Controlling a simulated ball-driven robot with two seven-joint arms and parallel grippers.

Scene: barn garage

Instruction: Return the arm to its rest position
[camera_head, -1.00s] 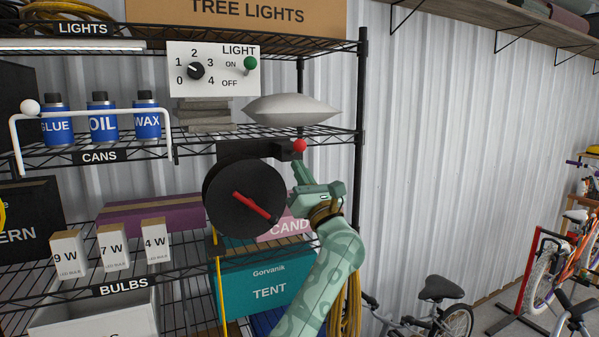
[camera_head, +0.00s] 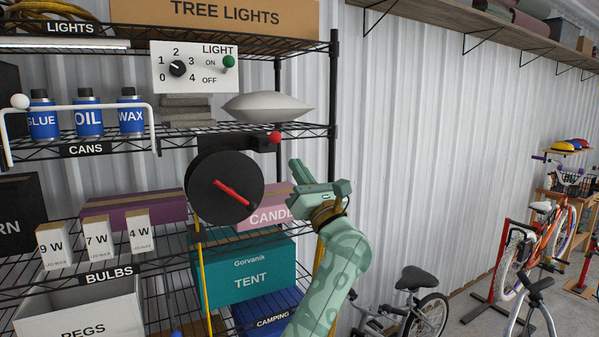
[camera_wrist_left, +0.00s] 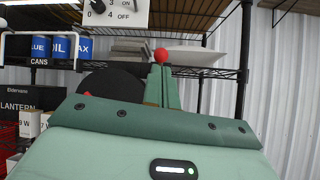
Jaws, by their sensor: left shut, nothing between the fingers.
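My left gripper (camera_head: 296,170) is shut and empty, in front of the right end of the shelf rack. It points up and to the left, with its green arm rising from the bottom of the head view. Left of it is a black round reel (camera_head: 208,182) with a red handle (camera_head: 232,192). A red ball knob (camera_head: 275,137) sits above the reel, up and left of the fingertips, apart from them in the head view. In the left wrist view the shut fingers (camera_wrist_left: 163,85) stand just below the red knob (camera_wrist_left: 161,56). My right gripper is not in view.
The rack holds blue cans (camera_head: 88,119), a light panel (camera_head: 195,67), a grey cushion (camera_head: 265,107), bulb boxes (camera_head: 97,239), a pink box (camera_head: 268,217) and a teal tent box (camera_head: 252,280). A grey bicycle (camera_head: 412,300) stands lower right. The corrugated wall (camera_head: 430,150) area is clear.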

